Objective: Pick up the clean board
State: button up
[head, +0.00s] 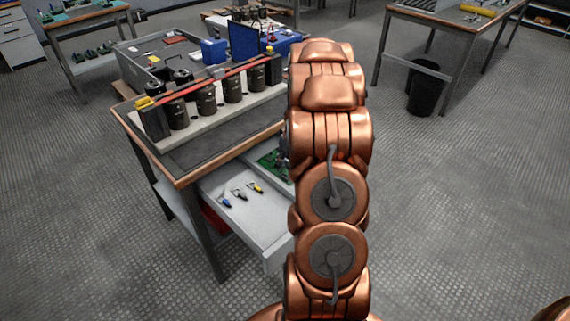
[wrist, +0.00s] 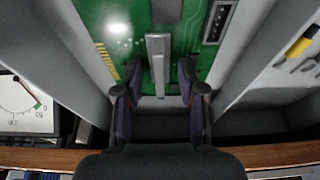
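A green circuit board (wrist: 132,45) lies between pale grey walls in the wrist view. A raised grey bar (wrist: 157,60) stands on it. The green board also shows in the head view (head: 268,160), in the open drawer and partly hidden behind my arm. I cannot tell from these views whether it is clean. My gripper (wrist: 156,85) is open over the board's near end. Its two dark fingers are on either side of the grey bar, with a gap to it. In the head view my gripper is hidden behind my arm.
The open drawer (head: 262,235) holds a few small tools, one with a yellow handle (head: 258,188). Large black capacitors (head: 206,98) stand in a row on the bench above. A dial meter (wrist: 22,105) is at the left of the wrist view.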

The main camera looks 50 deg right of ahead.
jog(key=shift+c, duration=0.4)
grip_shut()
dwell(0.4)
jog(key=shift+w+r, duration=0.1)
jog(key=shift+r, duration=0.6)
jog(key=s, duration=0.4)
jog(key=shift+f, duration=0.1)
notch_tip(320, 180, up, 14)
